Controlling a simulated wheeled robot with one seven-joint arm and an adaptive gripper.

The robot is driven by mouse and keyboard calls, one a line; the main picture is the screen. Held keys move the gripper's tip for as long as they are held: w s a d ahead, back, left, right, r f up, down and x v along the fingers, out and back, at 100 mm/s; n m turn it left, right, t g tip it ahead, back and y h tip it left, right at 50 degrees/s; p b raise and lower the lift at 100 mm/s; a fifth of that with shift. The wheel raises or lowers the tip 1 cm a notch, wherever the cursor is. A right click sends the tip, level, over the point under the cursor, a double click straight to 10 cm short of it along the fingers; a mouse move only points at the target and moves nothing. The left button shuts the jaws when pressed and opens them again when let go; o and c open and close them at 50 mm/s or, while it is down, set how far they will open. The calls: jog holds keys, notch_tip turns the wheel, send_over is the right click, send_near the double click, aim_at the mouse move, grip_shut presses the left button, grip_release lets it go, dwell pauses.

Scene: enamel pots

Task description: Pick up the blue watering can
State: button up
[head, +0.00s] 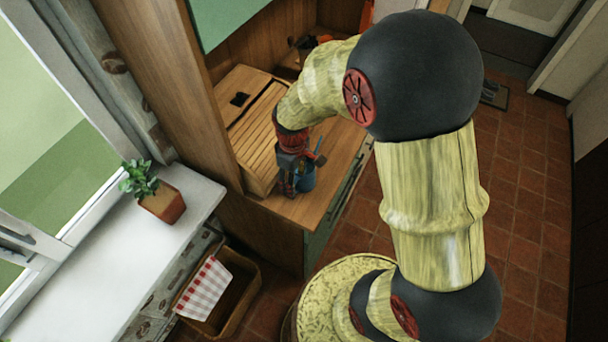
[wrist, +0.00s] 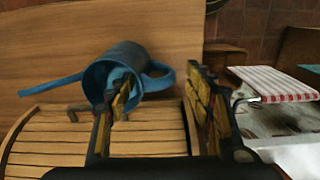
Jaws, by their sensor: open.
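The blue watering can (head: 306,181) is on the wooden counter, partly hidden behind my gripper (head: 289,183) in the head view. In the wrist view the can (wrist: 124,66) shows its open mouth, a long spout pointing left and a looped handle on the right. My gripper (wrist: 160,85) is open, with one finger overlapping the can's mouth and the other to the right of the handle. The handle appears between the two fingers in the picture. I cannot tell whether either finger touches the can.
A slatted wooden box (head: 262,135) stands on the counter beside the can; its slats (wrist: 50,145) fill the wrist view's lower left. A potted plant (head: 162,204) is on the white sill (head: 110,275). A basket with a checked cloth (head: 205,288) is below the counter's near end.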

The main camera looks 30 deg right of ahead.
jog(key=shift+w+a+f+b, duration=0.1)
jog(key=shift+f+b, duration=0.6)
jog(key=shift+f, duration=2.05)
jog(key=shift+c, duration=1.2)
jog(key=c, duration=1.1)
grip_shut()
